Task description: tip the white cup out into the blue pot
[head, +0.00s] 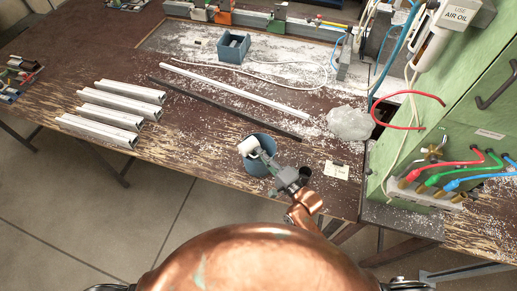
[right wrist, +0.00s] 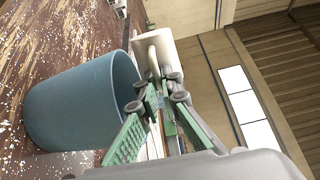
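The blue pot (head: 262,166) stands on the worn wooden bench near its front edge. It also shows large in the right wrist view (right wrist: 75,108). The white cup (head: 248,146) is at the pot's mouth, over the far left part of the rim, and looks tilted. In the right wrist view the cup (right wrist: 155,48) shows beyond the green finger pads. My right gripper (head: 266,160) reaches over the pot from the front right and is shut on the cup. The cup's inside and the pot's bottom are hidden. My left gripper is not in view.
A dark cylindrical holder (head: 305,174) and a paper note (head: 336,171) are right of the pot. A clear crumpled bag (head: 350,123) lies behind them. Metal profiles (head: 110,115) lie at left, and long bars (head: 235,90) behind. A green panel with hoses (head: 440,150) stands at right.

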